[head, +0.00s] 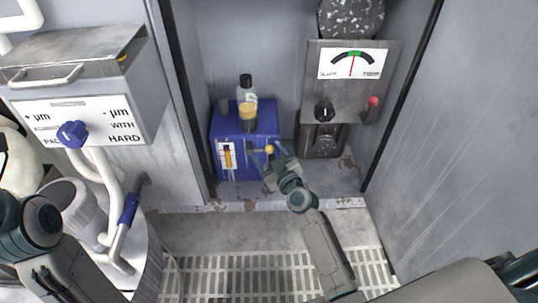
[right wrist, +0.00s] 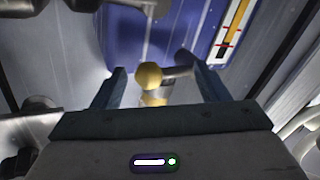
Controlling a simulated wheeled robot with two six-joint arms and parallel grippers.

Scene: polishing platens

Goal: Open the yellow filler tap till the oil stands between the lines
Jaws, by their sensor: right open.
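The yellow filler tap (head: 269,149) is on the front of the blue oil box (head: 262,122). In the right wrist view its round yellow knob (right wrist: 149,76) shows between my fingers. My right gripper (head: 267,160) is open around the knob, with a visible gap to each finger. The sight gauge (head: 228,157) is left of the tap. In the right wrist view the gauge (right wrist: 234,28) shows an amber column, a dark part and red lines; the amber ends near the lines, but I cannot tell the exact level. My left gripper is out of view; only that arm shows.
A bottle (head: 246,88) and a yellow-topped jar (head: 248,112) stand on the box. To the right is a grey panel with a needle dial (head: 351,64) and a red-tipped lever (head: 373,104). A blue-handled pipe (head: 129,209) is at left. The grated floor in front is clear.

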